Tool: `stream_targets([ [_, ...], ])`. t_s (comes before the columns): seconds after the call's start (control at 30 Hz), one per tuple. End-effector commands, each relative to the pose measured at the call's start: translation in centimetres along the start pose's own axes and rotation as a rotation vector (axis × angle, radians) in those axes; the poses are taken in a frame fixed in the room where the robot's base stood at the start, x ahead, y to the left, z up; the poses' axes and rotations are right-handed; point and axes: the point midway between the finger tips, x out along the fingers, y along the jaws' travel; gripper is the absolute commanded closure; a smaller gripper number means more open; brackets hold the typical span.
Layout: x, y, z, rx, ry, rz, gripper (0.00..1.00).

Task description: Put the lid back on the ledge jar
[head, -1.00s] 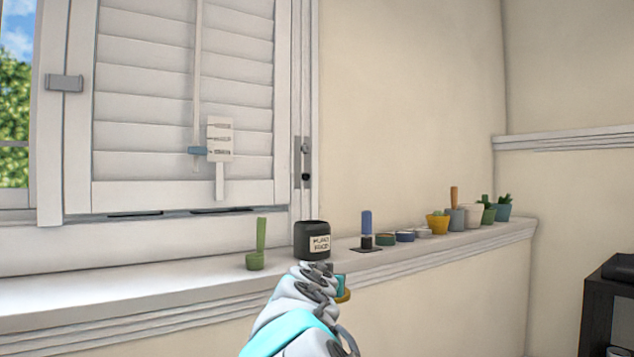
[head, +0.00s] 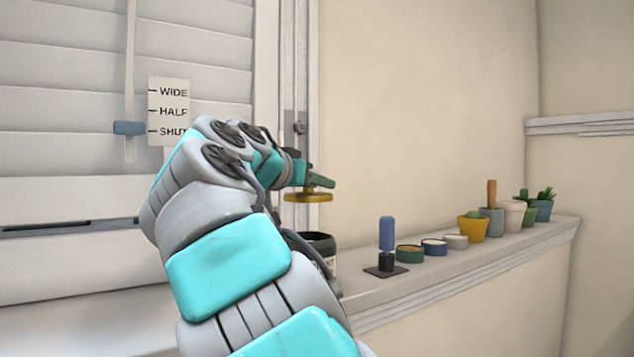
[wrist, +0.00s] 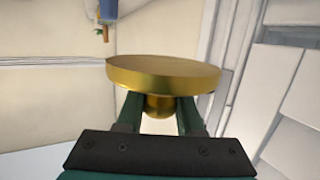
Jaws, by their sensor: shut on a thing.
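My gripper (head: 318,182) is shut on the knob of a round gold lid (head: 308,196). In the wrist view the lid (wrist: 165,75) shows large, with its knob between the two green fingers (wrist: 158,112). The dark ledge jar (head: 322,243) stands upright on the window ledge, its rim open, and a pale label partly shows. My arm hides its left and lower parts. In the head view the lid is above the jar, apart from it, with a clear gap; whether it is centred over the opening I cannot tell.
Right of the jar on the ledge (head: 400,292) stand a blue-handled tool (head: 386,234) on a dark base, several low round tins (head: 433,247), a yellow pot (head: 472,228) and other plant pots. A shutter with a slider and label plate (head: 168,110) is behind my arm.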

Motion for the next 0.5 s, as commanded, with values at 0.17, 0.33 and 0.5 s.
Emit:
stream_targets([
  [0.17, 0.0, 0.1, 0.3, 0.0, 0.001, 0.002, 1.0],
  [0.33, 0.2, 0.1, 1.4, -0.001, -0.001, 0.004, 1.0],
  [0.5, 0.6, 0.1, 2.8, -0.003, -0.002, 0.006, 1.0],
])
